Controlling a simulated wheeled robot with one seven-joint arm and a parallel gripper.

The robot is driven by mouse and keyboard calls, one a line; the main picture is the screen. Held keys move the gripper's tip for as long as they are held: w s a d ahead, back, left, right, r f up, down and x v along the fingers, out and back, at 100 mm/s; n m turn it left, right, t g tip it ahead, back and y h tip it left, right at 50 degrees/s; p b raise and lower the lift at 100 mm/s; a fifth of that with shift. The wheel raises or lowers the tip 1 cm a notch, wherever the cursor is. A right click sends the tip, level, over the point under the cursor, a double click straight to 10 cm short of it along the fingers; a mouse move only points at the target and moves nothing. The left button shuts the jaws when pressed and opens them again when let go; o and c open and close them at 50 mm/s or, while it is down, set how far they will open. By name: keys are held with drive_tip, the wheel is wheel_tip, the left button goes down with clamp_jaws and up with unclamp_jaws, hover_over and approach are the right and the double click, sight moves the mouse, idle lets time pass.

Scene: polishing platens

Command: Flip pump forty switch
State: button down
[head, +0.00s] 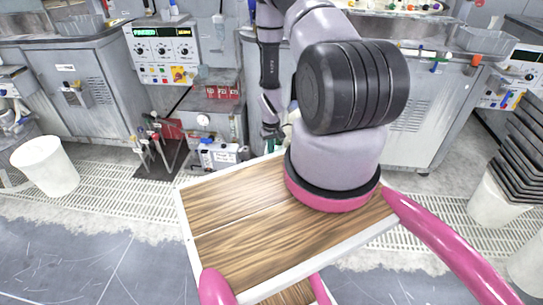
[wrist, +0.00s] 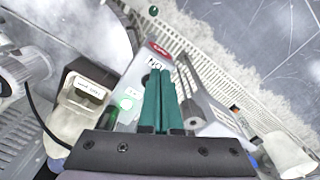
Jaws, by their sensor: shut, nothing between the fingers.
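A small pale control box (head: 218,155) with a printed label stands on the floor between the cabinets, left of my gripper in the head view.
A brown housing with a white labelled block (wrist: 90,87) stands left of the fingers, with a black cable. A grey angular part (wrist: 205,115) lies close on the right. A dial panel (head: 163,50) and a white bin (head: 46,166) stand at left.

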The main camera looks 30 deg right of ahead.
drive_tip(key=shift+f, duration=2.15)
idle(0.7)
wheel_tip(320, 180, up, 7)
idle(0.8)
idle(0.4)
